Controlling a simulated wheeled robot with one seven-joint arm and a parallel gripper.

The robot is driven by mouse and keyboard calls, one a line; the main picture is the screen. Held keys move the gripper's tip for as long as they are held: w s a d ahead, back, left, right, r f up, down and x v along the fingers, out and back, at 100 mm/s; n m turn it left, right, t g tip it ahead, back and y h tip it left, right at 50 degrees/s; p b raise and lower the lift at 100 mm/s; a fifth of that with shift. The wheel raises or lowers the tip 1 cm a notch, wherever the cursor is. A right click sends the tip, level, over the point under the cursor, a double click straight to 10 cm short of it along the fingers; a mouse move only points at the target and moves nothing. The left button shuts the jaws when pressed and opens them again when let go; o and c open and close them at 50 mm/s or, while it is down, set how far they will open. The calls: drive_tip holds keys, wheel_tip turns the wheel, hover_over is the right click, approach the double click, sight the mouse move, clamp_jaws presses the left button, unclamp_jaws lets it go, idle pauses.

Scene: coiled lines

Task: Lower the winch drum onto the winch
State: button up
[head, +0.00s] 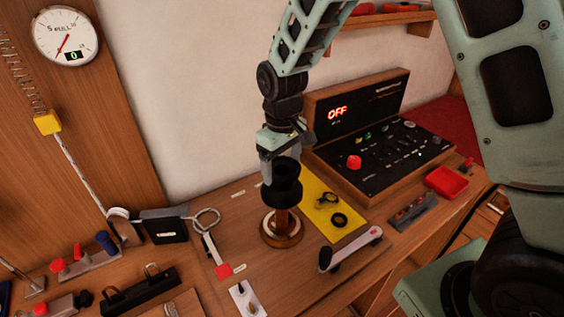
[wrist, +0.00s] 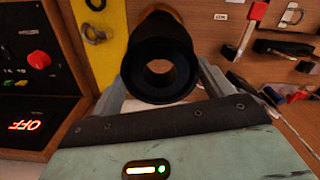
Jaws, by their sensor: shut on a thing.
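The black winch drum (head: 284,185) is a flanged spool held upright in my gripper (head: 281,163). In the wrist view the drum (wrist: 160,82) fills the space between the two fingers, and its round centre hole faces the camera. My gripper is shut on the drum's upper part. The winch (head: 282,236) stands on the bench directly below, with a round wooden base, a pale ring and a reddish-brown post. The drum's lower flange hides the top of the post. I cannot tell whether the post has entered the hole.
A yellow mat (head: 333,209) with dark rings lies right of the winch. A winch handle (head: 350,250) lies in front of it. The control box (head: 360,140) reading OFF stands behind right. A red-tipped lever (head: 216,258) and a metal ring (head: 206,221) are at left.

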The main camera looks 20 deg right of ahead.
drive_tip(key=shift+f+b, duration=4)
drive_tip(key=shift+f, duration=2.1)
drive_tip(key=o, duration=1.2)
drive_tip(key=shift+c, duration=0.2)
wheel_tip(320, 180, up, 5)
drive_tip(key=p, duration=0.4)
drive_tip(key=shift+r, duration=0.1)
